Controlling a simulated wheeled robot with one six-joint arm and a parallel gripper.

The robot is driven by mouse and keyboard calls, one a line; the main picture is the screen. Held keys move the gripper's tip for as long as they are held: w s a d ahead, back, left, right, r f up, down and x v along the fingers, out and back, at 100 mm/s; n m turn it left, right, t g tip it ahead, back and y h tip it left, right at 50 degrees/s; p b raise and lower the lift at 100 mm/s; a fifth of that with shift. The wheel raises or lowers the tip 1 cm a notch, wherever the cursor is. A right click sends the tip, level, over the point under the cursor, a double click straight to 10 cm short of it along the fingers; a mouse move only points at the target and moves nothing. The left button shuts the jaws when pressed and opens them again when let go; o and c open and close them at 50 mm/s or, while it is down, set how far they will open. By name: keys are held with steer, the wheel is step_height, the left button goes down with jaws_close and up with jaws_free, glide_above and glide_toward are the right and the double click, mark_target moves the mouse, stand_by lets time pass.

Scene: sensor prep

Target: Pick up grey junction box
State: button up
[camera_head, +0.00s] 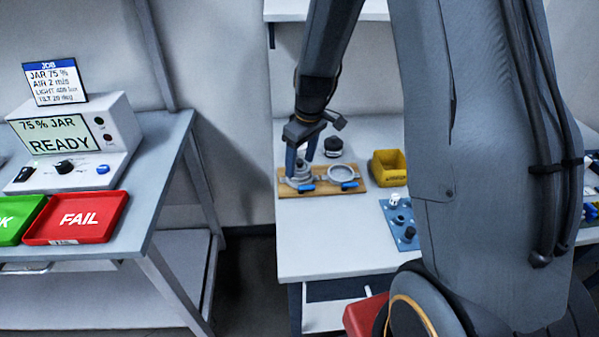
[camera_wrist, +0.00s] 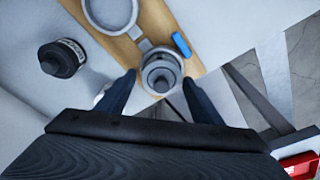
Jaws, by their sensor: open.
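A grey, round-bodied part (camera_head: 302,171) with a narrower top sits in the left ring of a wooden clamp board (camera_head: 322,192); it looks like the grey junction box. It also shows in the wrist view (camera_wrist: 161,72), near the middle. My gripper (camera_head: 300,166) is pointed down over it with the fingers open, one on each side. In the wrist view the fingertips (camera_wrist: 160,80) straddle the part with a gap visible on both sides. The part's lower body is hidden in the ring. The board's other ring (camera_head: 343,173) is empty.
A black cylinder (camera_head: 333,146) stands behind the board. A yellow bin (camera_head: 388,168) and a blue mat (camera_head: 401,236) with small parts lie to the right. The bench's front left is clear. On the left bench are a red FAIL tray (camera_head: 112,207) and a READY tester (camera_head: 118,125).

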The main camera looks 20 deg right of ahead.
steer(key=shift+w+a+f, duration=0.1)
steer(key=shift+f, duration=0.8)
steer(key=c, duration=0.9)
steer(key=shift+r, duration=0.1)
step_height(320, 180, up, 10)
steer(key=shift+f+b, duration=0.1)
steer(key=shift+b, duration=0.85)
steer(key=o, duration=0.4)
steer(key=shift+c, duration=1)
